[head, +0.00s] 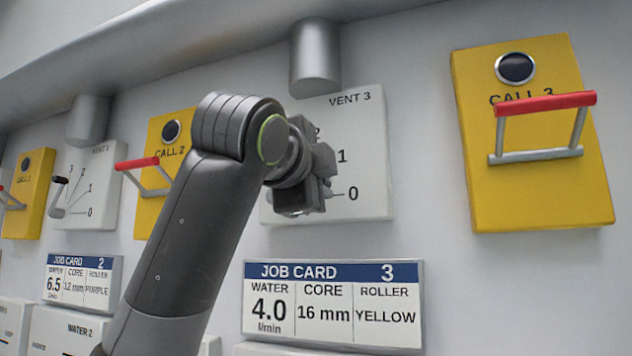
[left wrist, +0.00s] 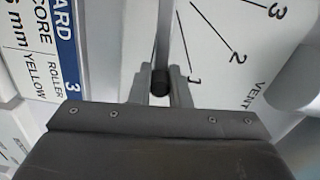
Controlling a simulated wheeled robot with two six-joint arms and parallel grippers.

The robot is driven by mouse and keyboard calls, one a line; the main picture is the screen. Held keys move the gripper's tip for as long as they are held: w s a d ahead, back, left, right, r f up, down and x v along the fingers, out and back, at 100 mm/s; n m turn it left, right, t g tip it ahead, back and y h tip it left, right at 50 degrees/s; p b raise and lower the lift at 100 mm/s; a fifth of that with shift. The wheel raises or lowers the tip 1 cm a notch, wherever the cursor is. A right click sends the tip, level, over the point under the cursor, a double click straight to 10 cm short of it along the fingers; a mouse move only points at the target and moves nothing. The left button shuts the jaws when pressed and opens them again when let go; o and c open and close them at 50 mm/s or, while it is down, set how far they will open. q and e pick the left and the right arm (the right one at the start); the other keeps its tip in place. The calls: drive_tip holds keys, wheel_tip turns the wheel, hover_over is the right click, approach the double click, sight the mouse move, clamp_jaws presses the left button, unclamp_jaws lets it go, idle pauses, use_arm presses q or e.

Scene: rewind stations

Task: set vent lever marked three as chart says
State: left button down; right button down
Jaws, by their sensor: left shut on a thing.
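The Vent 3 panel (head: 372,122) is a white plate with a dial; in the head view 1 and 0 show, with 2 partly covered by my arm. My left gripper (head: 298,207) is in front of its lower left part. In the left wrist view, the vent lever (left wrist: 163,38), a grey rod with a black tip, lies between the fingers of the left gripper (left wrist: 160,84), which is shut on it. There the lever appears just beside the line to 1, on the side away from 2. My right gripper is not in view. No chart shows.
Job Card 3 (head: 333,304) below reads water 4.0 l/min, core 16 mm, roller yellow. The yellow Call 3 box (head: 545,195) with a red-topped handle stands out at the right. A grey cylinder (head: 315,58) hangs above the vent panel. Vent 2 (head: 98,165) is at the left.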

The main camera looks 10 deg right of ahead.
use_arm(q)
drive_tip(key=shift+f+m+b, duration=0.35)
drive_tip(key=shift+f+m, duration=0.25)
drive_tip(key=shift+m, duration=0.1)
drive_tip(key=shift+f, duration=0.1)
drive_tip(key=c, duration=1.4)
unclamp_jaws()
drive_tip(key=shift+o, duration=0.2)
drive_tip(key=shift+s, duration=0.1)
drive_tip(key=shift+s+a+b, duration=0.2)
drive_tip(key=shift+s+b, duration=0.05)
drive_tip(key=shift+b, duration=0.05)
drive_tip(key=b+v, duration=0.5)
drive_tip(key=v, duration=1.1)
drive_tip(key=shift+s+a, duration=0.2)
